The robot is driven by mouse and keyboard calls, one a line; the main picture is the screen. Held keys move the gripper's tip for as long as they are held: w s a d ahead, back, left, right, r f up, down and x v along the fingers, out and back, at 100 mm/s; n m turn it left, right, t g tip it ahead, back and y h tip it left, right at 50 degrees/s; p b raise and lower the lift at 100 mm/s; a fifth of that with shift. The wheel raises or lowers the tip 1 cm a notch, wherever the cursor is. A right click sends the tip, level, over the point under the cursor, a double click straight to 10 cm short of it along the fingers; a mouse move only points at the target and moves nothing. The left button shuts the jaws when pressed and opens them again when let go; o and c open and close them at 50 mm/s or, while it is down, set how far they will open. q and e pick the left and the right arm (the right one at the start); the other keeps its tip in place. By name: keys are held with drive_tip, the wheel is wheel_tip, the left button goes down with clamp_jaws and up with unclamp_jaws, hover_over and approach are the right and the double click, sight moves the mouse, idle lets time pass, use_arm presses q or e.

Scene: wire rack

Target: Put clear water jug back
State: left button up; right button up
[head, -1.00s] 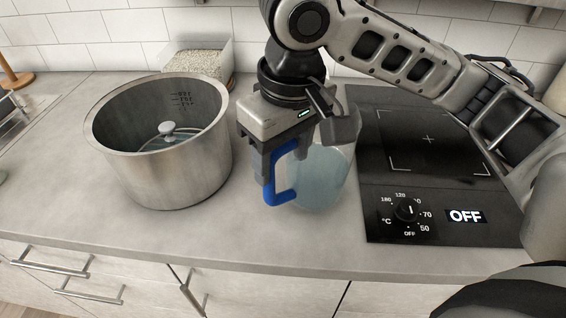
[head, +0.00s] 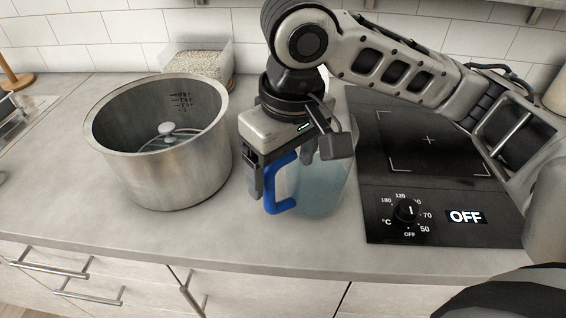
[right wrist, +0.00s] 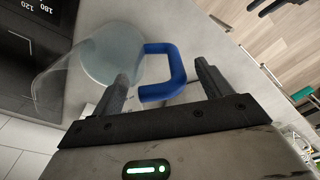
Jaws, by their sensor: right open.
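The clear water jug (head: 318,186) with a blue handle (head: 278,200) stands on the counter, just left of the cooktop. It holds pale blue water. My right gripper (head: 283,177) is above and around the handle, with its fingers apart. In the right wrist view the open fingers (right wrist: 164,80) lie on either side of the blue handle (right wrist: 172,88), and the clear jug body (right wrist: 108,58) is to the left. The gripper partly hides the jug's top in the head view. My left gripper is not in view.
A large steel pot (head: 178,165) with a measuring scale inside stands left of the jug. A container of pale grains (head: 200,58) is behind it. The black cooktop (head: 420,150), its display reading OFF, lies to the right. The counter front left is clear.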

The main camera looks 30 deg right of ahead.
use_arm(q)
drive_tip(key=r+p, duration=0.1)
drive_tip(key=p, duration=0.1)
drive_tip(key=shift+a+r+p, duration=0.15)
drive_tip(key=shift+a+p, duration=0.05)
drive_tip(key=shift+p, duration=0.15)
use_arm(e)
wheel_tip(320, 180, up, 12)
drive_tip(key=s, duration=0.1)
drive_tip(key=shift+d, duration=0.2)
